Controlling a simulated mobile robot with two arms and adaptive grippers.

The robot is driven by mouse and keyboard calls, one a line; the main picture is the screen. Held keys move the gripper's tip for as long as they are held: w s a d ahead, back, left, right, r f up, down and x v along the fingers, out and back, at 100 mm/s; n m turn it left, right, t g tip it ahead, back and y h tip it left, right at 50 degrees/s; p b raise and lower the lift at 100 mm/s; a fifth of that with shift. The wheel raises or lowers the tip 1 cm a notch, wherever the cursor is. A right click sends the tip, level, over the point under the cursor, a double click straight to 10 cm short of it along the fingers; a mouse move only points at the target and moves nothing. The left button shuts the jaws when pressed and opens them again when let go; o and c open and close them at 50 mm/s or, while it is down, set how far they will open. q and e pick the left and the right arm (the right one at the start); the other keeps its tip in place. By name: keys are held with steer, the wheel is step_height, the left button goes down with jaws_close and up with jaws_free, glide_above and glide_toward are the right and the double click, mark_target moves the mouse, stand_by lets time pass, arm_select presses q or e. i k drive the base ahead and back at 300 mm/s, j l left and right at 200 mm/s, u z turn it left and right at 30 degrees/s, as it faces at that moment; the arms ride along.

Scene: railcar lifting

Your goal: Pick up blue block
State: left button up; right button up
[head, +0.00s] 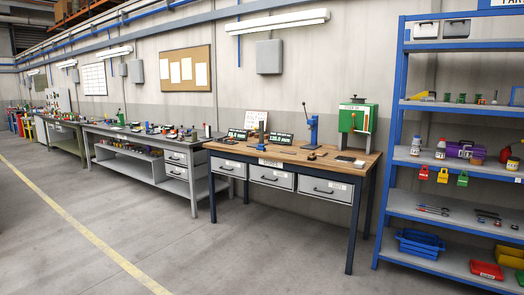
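I cannot pick out a blue block for sure in the head view. A blue upright tool with a lever (312,130) stands on the wooden-topped workbench (330,160). Small coloured items (160,130) lie on the grey workbench to its left, too small to tell apart. Neither of my grippers is in view.
A green machine (357,117) stands at the workbench's right end. A blue-framed shelf (392,145) at the right holds bottles, small parts and a blue basket (420,243). Open concrete floor (230,255) with a yellow line (85,232) lies in front.

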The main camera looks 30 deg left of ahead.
mark_target(261, 147)
steer(key=i+j+u, duration=0.3)
steer(key=i, duration=0.2)
steer(key=i+j+u, duration=0.3)
steer(key=i, duration=0.7)
steer(key=i+u, duration=0.25)
steer(key=i, duration=0.8)
